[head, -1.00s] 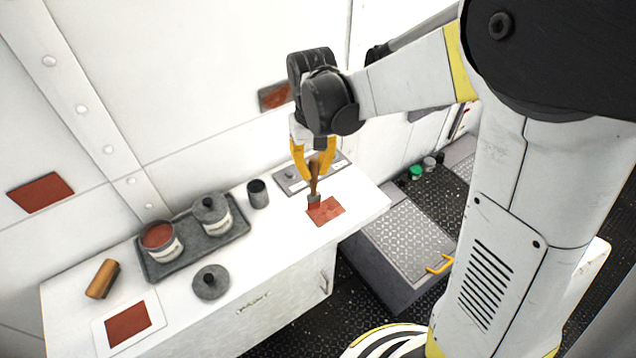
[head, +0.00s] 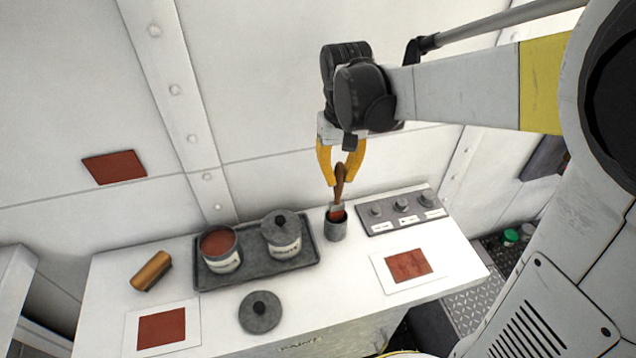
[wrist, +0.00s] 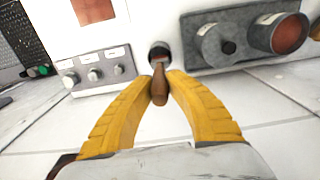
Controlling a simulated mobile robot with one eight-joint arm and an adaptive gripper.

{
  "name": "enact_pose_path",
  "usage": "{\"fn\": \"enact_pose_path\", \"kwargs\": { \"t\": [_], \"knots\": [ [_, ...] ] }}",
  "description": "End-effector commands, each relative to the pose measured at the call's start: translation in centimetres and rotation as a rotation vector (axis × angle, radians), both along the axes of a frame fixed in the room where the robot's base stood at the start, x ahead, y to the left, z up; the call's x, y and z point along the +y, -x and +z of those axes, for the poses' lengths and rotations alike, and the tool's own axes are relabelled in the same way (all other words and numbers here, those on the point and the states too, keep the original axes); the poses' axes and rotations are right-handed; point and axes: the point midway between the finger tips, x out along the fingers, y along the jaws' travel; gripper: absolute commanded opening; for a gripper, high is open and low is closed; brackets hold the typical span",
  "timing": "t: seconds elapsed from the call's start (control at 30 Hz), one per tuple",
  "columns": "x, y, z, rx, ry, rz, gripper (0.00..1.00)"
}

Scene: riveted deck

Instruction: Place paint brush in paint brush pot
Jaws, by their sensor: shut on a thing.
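The paint brush (head: 339,187) has a brown wooden handle and red-stained bristles. It hangs nearly upright, bristles down, from my gripper (head: 340,174), whose yellow fingers are shut on its handle. The paint brush pot (head: 337,228) is a small dark grey cup on the white counter. In the head view the bristles overlap the pot's mouth; whether they are inside the rim or just above it is hard to tell. In the wrist view the handle (wrist: 159,88) lies between the fingertips, and the pot (wrist: 158,52) is just beyond it, its mouth partly hidden by the brush.
Left of the pot is a grey tray (head: 213,280) with an open red paint can (head: 219,248) and a lidded can (head: 282,238). A grey control panel (head: 375,226) with knobs is to the right. A loose lid (head: 260,311) and a red-painted card (head: 409,265) lie in front.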

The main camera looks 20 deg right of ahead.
Motion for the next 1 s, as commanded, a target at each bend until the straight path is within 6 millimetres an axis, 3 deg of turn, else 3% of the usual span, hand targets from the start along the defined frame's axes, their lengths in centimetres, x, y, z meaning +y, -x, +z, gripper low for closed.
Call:
{"fn": "enact_pose_path", "kwargs": {
  "t": [0.03, 0.23, 0.43, 0.8, 0.83, 0.9, 1.0],
  "knots": [
    [0.0, 0.0, -1.1, 0.0, 0.0, 0.0, 0.0],
    [0.0, 0.0, -2.7, 0.0, 0.0, 0.001, 0.0],
    [0.0, 0.0, -5.6, 0.0, 0.0, 0.001, 0.0],
    [0.0, 0.0, -6.1, 0.0, 0.0, 0.001, 0.0],
    [0.0, 0.0, -6.1, 0.0, 0.0, 0.001, 0.19],
    [0.0, 0.0, -6.0, 0.0, 0.0, 0.001, 0.36],
    [0.0, 0.0, -6.0, 0.0, 0.0, 0.001, 0.36]
  ]
}}
